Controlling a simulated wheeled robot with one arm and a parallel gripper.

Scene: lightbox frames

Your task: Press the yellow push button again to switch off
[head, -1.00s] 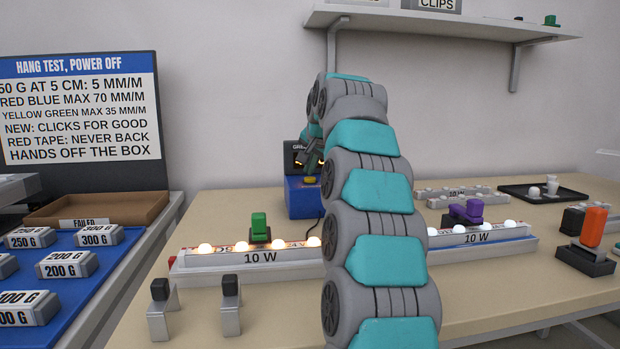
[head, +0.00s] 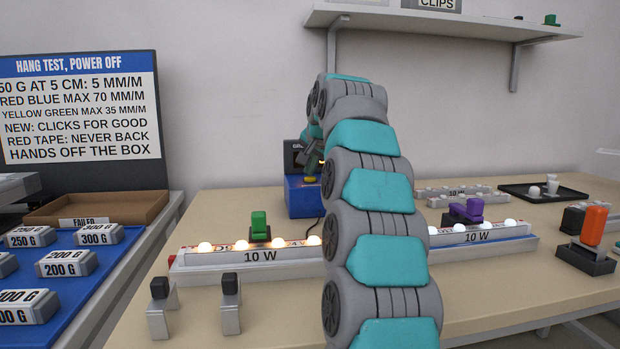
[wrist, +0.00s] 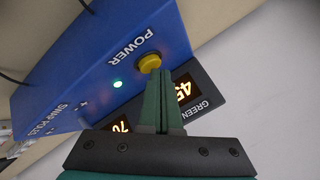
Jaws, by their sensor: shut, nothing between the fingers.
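The yellow push button (wrist: 149,63) sits under the word POWER on the blue box (wrist: 75,65). In the wrist view the tips of my shut, empty gripper (wrist: 158,76) overlap the button's lower edge; I cannot tell whether they touch it. A green light (wrist: 118,84) beside the button is lit. The digits on the dark display panel (wrist: 205,112) glow orange.
The bulbs on the light bar (head: 262,257) in front of the box are lit, and a green clip (head: 259,224) stands on it. A purple clip (head: 467,210) is on the right part. An orange-topped device (head: 594,226) stands far right. A shelf (head: 450,25) hangs above.

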